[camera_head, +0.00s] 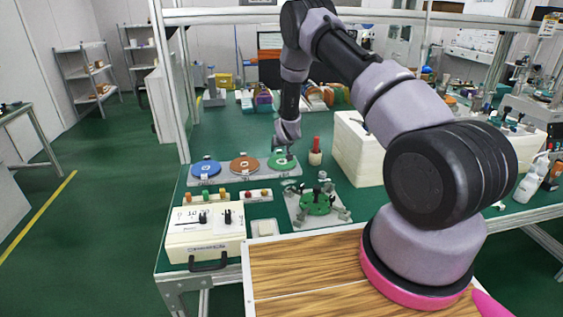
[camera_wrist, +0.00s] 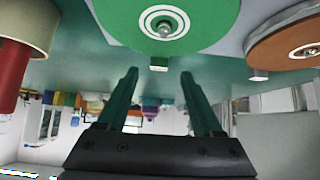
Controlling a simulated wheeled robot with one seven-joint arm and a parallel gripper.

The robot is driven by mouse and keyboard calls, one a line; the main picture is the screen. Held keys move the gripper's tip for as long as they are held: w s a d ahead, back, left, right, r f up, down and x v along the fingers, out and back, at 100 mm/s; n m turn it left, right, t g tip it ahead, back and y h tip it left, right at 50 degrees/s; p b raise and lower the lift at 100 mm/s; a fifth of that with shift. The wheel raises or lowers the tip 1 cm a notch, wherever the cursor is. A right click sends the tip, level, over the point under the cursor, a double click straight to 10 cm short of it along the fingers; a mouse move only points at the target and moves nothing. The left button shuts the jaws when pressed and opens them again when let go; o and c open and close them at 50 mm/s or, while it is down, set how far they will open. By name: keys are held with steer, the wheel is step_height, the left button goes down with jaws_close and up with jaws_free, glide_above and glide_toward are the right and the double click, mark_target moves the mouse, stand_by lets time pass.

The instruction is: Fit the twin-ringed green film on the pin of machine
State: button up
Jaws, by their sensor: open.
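The green film (camera_head: 282,162) lies at the right end of a pale grey tray. In the wrist view it is a green disc (camera_wrist: 200,38) with two white rings around a metal knob at its centre. A small pale tab (camera_wrist: 158,64) shows at its edge. My gripper (camera_wrist: 158,76) is open and empty, its two green fingers pointing toward that tab, one to each side of it in the picture. In the head view my gripper (camera_head: 284,151) is low over the green film. The machine (camera_head: 304,215) has a green round plate (camera_head: 317,203); its pin is too small to make out clearly.
A blue disc (camera_head: 206,168) and an orange disc (camera_head: 244,164) lie on the same tray (camera_head: 222,177). A red-topped bottle (camera_head: 315,151) stands right of the green film. A control box (camera_head: 205,232) and a button strip (camera_head: 228,197) are in front. A large white block (camera_head: 357,150) stands right.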

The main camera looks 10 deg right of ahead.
mark_target(279, 154)
steer(key=x, duration=0.3)
steer(key=shift+w, duration=0.25)
steer(key=shift+c, duration=0.3)
jaws_close()
